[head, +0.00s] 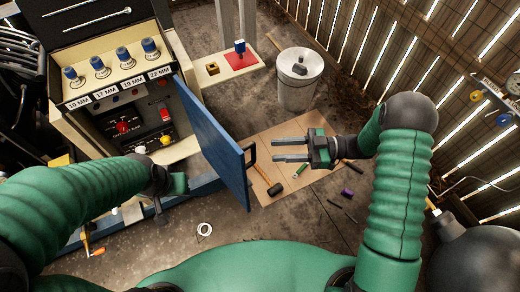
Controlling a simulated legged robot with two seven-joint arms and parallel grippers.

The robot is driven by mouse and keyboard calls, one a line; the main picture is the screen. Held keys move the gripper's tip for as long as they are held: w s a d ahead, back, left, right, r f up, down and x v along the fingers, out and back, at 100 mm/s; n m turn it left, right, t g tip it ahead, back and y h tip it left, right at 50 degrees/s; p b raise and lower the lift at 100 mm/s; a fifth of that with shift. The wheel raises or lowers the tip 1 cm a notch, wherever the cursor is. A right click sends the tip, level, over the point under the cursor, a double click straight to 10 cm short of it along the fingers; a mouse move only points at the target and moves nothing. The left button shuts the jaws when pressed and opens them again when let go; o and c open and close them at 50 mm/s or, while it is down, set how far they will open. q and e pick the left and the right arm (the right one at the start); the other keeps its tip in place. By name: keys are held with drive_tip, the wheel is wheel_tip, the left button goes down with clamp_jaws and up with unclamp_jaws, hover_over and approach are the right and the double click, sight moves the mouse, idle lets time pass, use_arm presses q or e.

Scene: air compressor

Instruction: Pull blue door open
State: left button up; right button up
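The blue door (212,137) stands swung out from the cabinet, with the control panel (128,125) visible behind it. Its black handle (251,154) is on the outer face near the free edge. My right gripper (274,150) is open, with its two fingers pointing left toward the handle. Nothing shows between the fingers, and they look a little apart from the handle. My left gripper (181,184) is low in front of the cabinet, left of the door. Its fingers are not clear, and I cannot tell whether it touches the door.
Several sockets stand on the cabinet top above size labels (120,89). A metal bin (298,80) stands behind the cardboard sheet (310,187), which has tools on it. A red pad with a blue-topped part (240,55) lies at the back. A slatted fence bounds the right.

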drive_tip(key=d, duration=0.8)
drive_tip(key=shift+d, duration=0.35)
drive_tip(key=shift+s, duration=0.1)
